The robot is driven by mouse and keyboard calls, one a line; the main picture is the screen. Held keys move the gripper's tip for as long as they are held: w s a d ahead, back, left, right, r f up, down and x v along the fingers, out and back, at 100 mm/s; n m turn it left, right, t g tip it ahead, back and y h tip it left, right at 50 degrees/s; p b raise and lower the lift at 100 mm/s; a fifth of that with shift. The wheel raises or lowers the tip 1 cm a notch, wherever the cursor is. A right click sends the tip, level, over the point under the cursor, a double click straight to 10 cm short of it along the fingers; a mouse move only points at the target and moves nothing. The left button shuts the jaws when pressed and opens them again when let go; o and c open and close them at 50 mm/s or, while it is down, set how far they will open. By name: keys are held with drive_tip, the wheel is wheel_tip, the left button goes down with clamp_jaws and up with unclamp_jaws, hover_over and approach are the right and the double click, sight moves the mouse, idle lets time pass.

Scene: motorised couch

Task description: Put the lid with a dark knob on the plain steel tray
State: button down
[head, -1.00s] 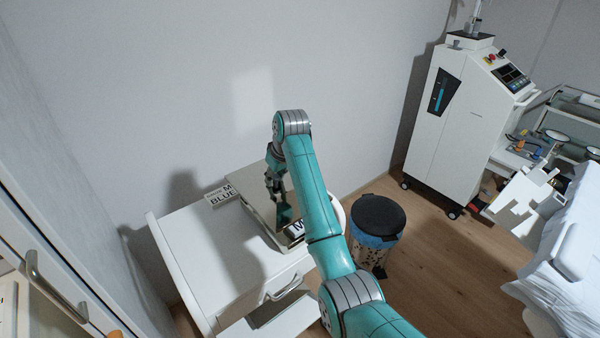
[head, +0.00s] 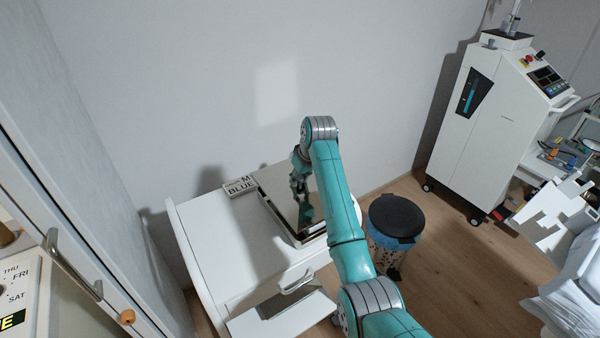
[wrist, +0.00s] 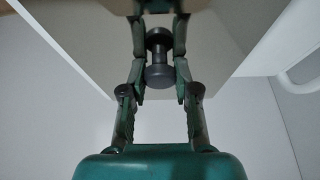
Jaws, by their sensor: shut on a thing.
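My gripper (head: 304,218) points down over the right part of a flat, shiny plate on the white cabinet top. In the wrist view my gripper (wrist: 160,72) is shut on the dark knob (wrist: 159,45), with fingers on both sides of it. The knob stands on the broad pale underlying plate, the lid (wrist: 85,40); the lid also shows in the head view (head: 275,182). A steel tray's rim (head: 278,222) shows beneath the lid's near edge. My arm hides the right end, and I cannot tell whether the lid touches the tray.
A sign reading BLUE (head: 241,187) lies behind the tray on the cabinet (head: 215,240). The left cabinet top is bare. A drawer below stands open (head: 285,312). A lidded bin (head: 395,218) is right of the cabinet. A door with a handle (head: 75,265) is at left.

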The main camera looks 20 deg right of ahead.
sight(301, 186)
drive_tip(key=shift+f, duration=2.35)
drive_tip(key=shift+f, duration=0.4)
drive_tip(key=c, duration=0.8)
unclamp_jaws()
drive_tip(key=shift+o, duration=0.2)
drive_tip(key=v, duration=1.2)
drive_tip(key=shift+s, duration=0.1)
